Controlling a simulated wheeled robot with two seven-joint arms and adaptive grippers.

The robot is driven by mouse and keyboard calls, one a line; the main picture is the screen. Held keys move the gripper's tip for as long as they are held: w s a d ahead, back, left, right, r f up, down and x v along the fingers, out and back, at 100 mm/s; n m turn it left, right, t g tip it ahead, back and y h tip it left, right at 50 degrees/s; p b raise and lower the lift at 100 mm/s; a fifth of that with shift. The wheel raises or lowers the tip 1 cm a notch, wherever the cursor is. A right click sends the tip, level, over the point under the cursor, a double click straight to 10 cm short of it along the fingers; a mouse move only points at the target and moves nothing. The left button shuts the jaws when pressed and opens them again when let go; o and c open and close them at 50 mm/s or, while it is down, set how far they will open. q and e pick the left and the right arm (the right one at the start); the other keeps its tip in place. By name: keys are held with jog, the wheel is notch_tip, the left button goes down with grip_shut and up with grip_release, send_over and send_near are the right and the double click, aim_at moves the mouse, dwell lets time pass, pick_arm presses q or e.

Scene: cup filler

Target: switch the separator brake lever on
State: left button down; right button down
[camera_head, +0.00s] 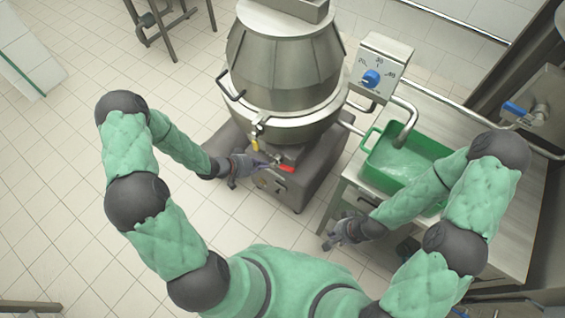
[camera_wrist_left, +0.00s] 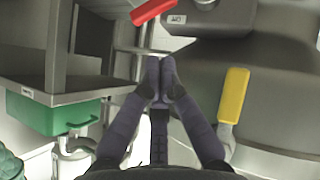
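The separator (camera_head: 285,70) is a large steel machine on a dark base. A red-handled lever (camera_head: 286,169) and a yellow-handled lever (camera_head: 255,145) show low on its front. In the left wrist view the red handle (camera_wrist_left: 152,11) is at the top and the yellow handle (camera_wrist_left: 233,95) is at the right. I cannot tell by sight which is the brake lever. My left gripper (camera_head: 264,163) is just left of the red handle; its fingertips (camera_wrist_left: 160,62) are together with nothing between them, apart from both handles. My right gripper (camera_head: 328,239) hangs in front of the steel table, its fingers unclear.
A green basin (camera_head: 374,160) sits on the steel table (camera_head: 350,198) at the right, under a spout and a control box with a blue knob (camera_head: 371,78). A blue-handled valve (camera_head: 515,108) is further right. The tiled floor (camera_head: 60,200) at the left is clear.

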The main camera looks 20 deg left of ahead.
aim_at(283, 167)
pick_arm(q)
jog(key=b+x, duration=0.4)
jog(key=x, duration=0.6)
dwell(0.4)
